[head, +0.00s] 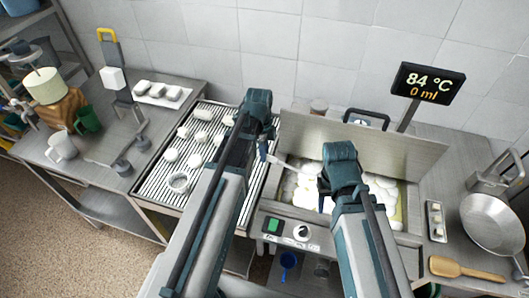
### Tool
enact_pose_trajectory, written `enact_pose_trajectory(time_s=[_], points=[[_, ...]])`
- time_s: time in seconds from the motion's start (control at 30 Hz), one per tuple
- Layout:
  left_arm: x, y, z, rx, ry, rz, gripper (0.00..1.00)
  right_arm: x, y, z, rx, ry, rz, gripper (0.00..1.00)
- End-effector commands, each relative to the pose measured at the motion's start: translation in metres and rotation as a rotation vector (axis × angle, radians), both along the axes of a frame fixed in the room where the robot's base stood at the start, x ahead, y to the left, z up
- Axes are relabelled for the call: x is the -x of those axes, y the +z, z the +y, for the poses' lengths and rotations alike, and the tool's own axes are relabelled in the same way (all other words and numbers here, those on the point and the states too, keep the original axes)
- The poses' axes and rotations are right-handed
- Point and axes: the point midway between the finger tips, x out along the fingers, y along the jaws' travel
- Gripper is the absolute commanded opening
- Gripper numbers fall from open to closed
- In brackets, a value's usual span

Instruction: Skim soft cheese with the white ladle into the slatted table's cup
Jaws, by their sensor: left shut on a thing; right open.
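The slatted table (217,108) stands left of centre. A pale, hollow round cup (178,181) sits on its slats near the front left. The steel vat (412,205) to the right holds white lumps of soft cheese (380,188). My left gripper (266,153) is at the vat's left edge, mostly hidden by my own arm. It is shut on the pale handle of the white ladle (288,164), which slants right over the vat. The ladle's bowl cannot be made out. My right gripper (322,190) is open over the vat, largely hidden behind its arm.
Several white pieces (171,155) stand on the slatted table. A raised steel panel (370,140) backs the vat. A display (428,83) reads 84 °C and 0 ml. A pan (490,224) and wooden spatula (465,268) lie right; a white mug (62,147) stands left.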

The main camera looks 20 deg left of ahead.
Motion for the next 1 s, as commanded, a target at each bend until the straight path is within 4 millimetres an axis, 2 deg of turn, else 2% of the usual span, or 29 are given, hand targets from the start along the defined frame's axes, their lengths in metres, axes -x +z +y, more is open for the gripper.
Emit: enact_pose_trajectory(time_s=[0.1,1.0], points=[[0.0,0.014,0.0,0.013,0.001,0.0,0.0,0.0,0.013,0.0,0.0,0.001,0.0,0.5],[0.0,0.081,0.0,0.101,0.001,0.0,0.0,0.0,0.078,0.0,-0.003,-0.013,0.0,0.5]])
